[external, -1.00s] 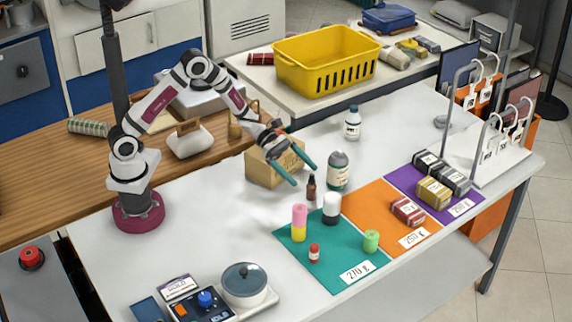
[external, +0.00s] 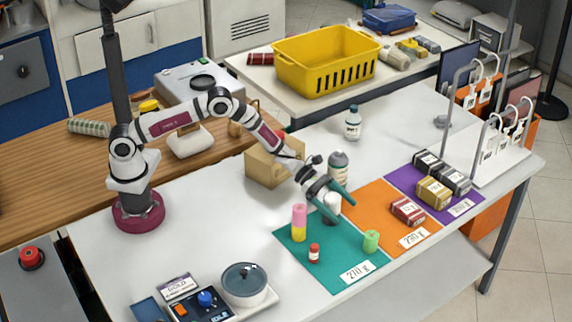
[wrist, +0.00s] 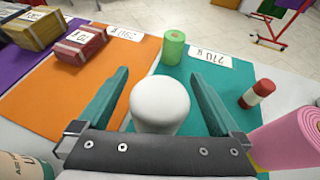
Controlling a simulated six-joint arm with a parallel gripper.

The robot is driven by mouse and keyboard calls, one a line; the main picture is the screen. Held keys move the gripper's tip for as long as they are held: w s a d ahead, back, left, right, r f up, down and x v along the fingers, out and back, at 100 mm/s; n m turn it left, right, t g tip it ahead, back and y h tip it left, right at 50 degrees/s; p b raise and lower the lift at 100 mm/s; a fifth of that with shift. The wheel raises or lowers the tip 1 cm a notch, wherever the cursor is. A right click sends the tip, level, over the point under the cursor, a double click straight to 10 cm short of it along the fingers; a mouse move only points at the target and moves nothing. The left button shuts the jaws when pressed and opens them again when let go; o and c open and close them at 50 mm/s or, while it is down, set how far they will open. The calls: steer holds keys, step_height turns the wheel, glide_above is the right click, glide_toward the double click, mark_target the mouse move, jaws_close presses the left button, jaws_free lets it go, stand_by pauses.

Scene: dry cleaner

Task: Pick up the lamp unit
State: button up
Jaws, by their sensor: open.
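A white, rounded object that looks like the lamp unit (wrist: 160,105) stands on the teal mat (external: 318,262). In the external view, the lamp unit (external: 333,202) is partly hidden by my gripper (external: 342,205). In the wrist view, my gripper (wrist: 160,74) is open, with one teal finger on each side of the lamp unit. A gap shows between it and each finger. Its lower part is hidden from the wrist camera.
A grey-green bottle (external: 338,164) stands just behind my gripper. Boxes (external: 408,211) sit on the orange and purple mats.

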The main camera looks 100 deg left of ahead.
steer(key=c, duration=1.5)
